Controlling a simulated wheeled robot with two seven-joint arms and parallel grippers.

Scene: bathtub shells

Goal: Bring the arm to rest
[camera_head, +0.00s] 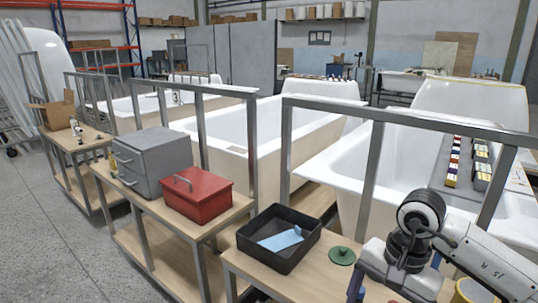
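My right arm (485,260) comes in from the lower right, with white links and a black bent joint. Its end, with my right gripper (362,290), hangs over the near wooden bench (262,288) at the bottom edge of the view. The gripper's fingers are mostly cut off or hidden, so whether it is open or shut does not show. My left arm and gripper are not in view.
Close to the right arm are a black tray (262,250) holding a light blue item (282,239), a green disc (342,255) and a yellow-rimmed round item (470,292). Left stand a red toolbox (197,194) and grey drawers (140,160). White tubs (385,165) and metal frames (372,165) stand behind.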

